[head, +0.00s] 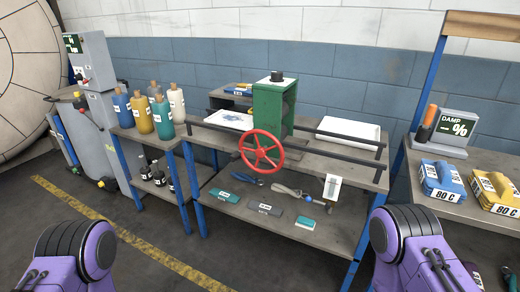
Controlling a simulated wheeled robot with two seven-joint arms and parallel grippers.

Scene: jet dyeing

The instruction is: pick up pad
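Three small flat pieces that could be the pad lie on the lower shelf (240,222) of the middle bench. A teal one with a pale label (222,193) is at the left. A dark grey one with a label (265,209) lies in the middle. A teal block with a white edge (305,223) lies at the right, near the shelf's front edge. I cannot tell for certain which is the pad. My purple arm parts show at the lower left and lower right, well apart from these pieces. Neither gripper's fingers are in view.
A red handwheel (261,149) on a green press (274,108) overhangs the shelf. Blue-handled pliers (250,177), a brush-like tool (290,191) and a white card (332,187) are behind the pieces. Blue bench legs (357,248) flank the shelf.

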